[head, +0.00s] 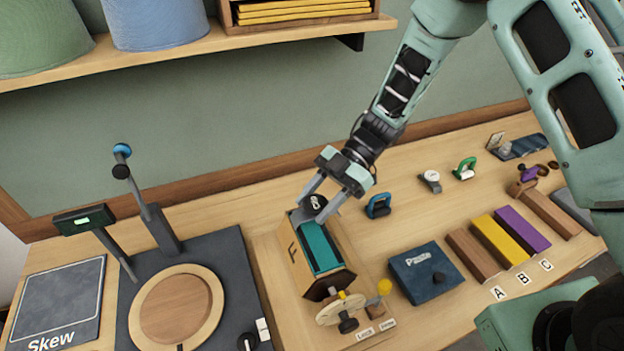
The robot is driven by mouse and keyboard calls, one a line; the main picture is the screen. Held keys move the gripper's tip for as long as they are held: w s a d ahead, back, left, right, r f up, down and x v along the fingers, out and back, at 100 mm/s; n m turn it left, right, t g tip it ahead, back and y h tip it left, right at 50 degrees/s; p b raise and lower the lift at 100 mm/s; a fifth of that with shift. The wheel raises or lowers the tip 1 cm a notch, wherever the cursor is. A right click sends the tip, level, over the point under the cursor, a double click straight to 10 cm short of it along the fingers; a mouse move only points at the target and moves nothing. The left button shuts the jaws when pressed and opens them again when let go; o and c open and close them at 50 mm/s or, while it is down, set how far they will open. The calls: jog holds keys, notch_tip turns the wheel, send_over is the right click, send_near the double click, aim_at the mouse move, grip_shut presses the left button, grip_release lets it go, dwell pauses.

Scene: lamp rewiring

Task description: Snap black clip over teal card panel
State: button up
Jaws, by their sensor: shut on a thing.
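The teal card panel (323,249) lies along the top of a wooden box (293,262) marked F, at the lower middle of the head view. My gripper (316,208) points down at the far end of this box. It is shut on the black clip (314,202), a small dark piece with a pale mark. The clip is at the panel's far end. The fingers partly hide it, and I cannot tell whether it touches the panel.
A blue clip (378,206) and a green clip (465,169) stand to the right. A dark blue box (427,273) and coloured bars (498,241) are nearer. A round wooden turntable (176,308) is at left. A shelf (200,48) hangs above.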

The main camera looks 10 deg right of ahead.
jog(key=shift+s+a, duration=0.15)
jog(key=shift+s, duration=0.1)
notch_tip(320, 180, down, 5)
jog(key=b, duration=0.5)
jog(key=shift+f, duration=0.7)
jog(key=shift+p, duration=0.35)
dwell(0.6)
